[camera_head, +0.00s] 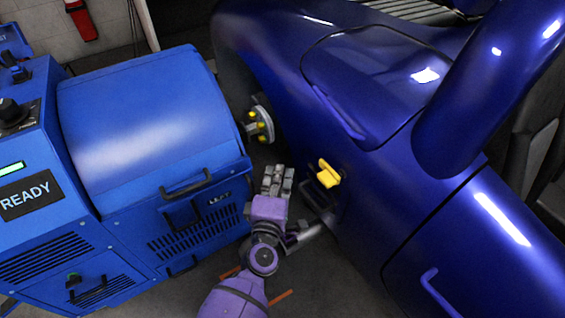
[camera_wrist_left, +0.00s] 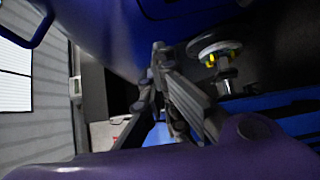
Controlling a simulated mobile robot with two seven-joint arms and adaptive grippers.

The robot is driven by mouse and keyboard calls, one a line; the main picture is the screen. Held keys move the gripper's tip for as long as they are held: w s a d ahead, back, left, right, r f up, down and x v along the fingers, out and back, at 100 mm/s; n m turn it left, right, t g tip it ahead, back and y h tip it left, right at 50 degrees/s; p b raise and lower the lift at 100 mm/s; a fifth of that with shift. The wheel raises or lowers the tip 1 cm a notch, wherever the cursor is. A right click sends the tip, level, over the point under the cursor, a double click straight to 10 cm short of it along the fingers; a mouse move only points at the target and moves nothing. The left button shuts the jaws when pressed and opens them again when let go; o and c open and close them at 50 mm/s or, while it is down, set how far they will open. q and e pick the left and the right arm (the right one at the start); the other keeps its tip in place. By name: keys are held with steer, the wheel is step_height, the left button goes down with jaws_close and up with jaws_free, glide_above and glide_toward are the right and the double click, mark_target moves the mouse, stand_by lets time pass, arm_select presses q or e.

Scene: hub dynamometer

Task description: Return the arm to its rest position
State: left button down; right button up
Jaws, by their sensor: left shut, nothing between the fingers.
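My left arm, purple, comes up from the bottom of the head view. Its grey left gripper (camera_head: 278,175) is shut and empty, in the gap between the blue machine (camera_head: 150,120) and the dark blue car (camera_head: 400,215). The fingers (camera_wrist_left: 160,65) also show in the wrist view, close together with nothing between them. The round hub with yellow studs (camera_head: 261,125) is above the gripper in the picture. My right gripper is not in view.
The machine's display reads READY (camera_head: 25,195). A black handle (camera_head: 187,183) juts from its front, left of my gripper. The car's bodywork closes off the right side. Grey floor (camera_head: 330,285) shows around my forearm. A red item (camera_head: 82,20) hangs on the back wall.

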arm_select(q)
steer(key=s, duration=0.6)
steer(key=shift+s, duration=0.4)
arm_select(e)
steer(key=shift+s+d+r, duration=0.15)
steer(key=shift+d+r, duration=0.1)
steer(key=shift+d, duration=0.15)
